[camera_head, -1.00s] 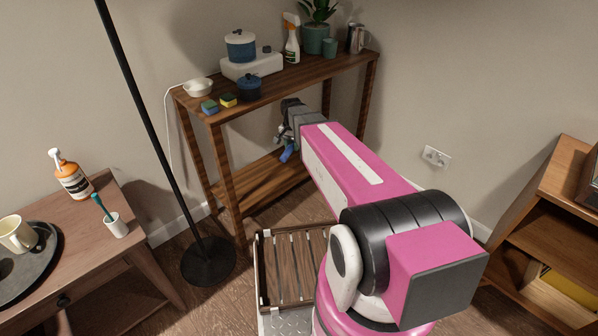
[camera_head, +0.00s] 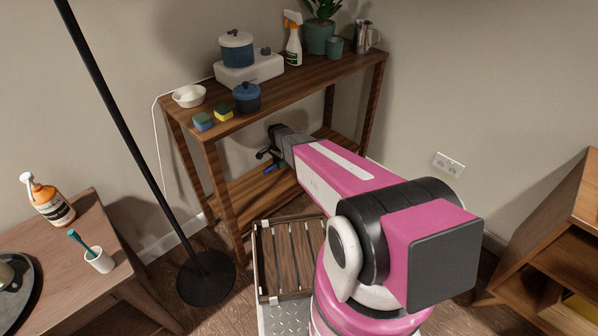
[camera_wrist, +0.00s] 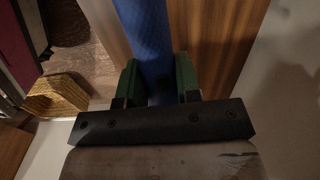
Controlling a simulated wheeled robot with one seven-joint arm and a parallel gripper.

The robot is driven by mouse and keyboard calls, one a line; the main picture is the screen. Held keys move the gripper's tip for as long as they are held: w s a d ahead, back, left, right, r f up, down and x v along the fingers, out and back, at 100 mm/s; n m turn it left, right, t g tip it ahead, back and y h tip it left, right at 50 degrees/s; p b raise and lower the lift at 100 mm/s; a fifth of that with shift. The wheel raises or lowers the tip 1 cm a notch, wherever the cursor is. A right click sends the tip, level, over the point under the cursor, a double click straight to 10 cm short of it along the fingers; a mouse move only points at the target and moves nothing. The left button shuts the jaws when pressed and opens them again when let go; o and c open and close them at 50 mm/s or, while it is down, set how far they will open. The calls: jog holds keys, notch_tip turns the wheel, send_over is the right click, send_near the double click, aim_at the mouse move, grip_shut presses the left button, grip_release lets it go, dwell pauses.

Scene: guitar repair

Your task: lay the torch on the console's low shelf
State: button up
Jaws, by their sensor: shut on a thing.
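The torch (camera_head: 272,168) is blue and shows only in small part in the head view, at the far end of my arm. In the wrist view the torch (camera_wrist: 154,45) runs up between the green finger pads. My gripper (camera_wrist: 158,82) is shut on it. In the head view my gripper (camera_head: 266,156) is under the console's top, above the low shelf (camera_head: 250,200). The wooden shelf also shows beyond the torch in the wrist view (camera_wrist: 215,40). I cannot tell whether the torch touches the shelf.
The console's top (camera_head: 290,88) carries pots, sponges, a bowl, a spray bottle, a plant and mugs. A black lamp pole (camera_head: 130,140) stands left of the console. A yellow woven basket (camera_wrist: 57,95) shows in the wrist view.

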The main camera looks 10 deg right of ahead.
jog(key=shift+w+d+f, duration=0.25)
jog(key=shift+w+d, duration=0.25)
jog(key=shift+d, duration=0.05)
jog(key=d+f, duration=0.2)
jog(key=d, duration=0.1)
jog(key=d+f, duration=0.2)
jog(key=d, duration=0.2)
jog(key=d+f, duration=0.2)
jog(key=d, duration=0.1)
jog(key=shift+s+d+f, duration=0.15)
jog(key=shift+s+d, duration=0.05)
jog(key=shift+d, duration=0.05)
jog(key=shift+f, duration=2.05)
jog(key=shift+f, duration=0.1)
jog(key=o, duration=1)
jog(key=shift+o, duration=0.2)
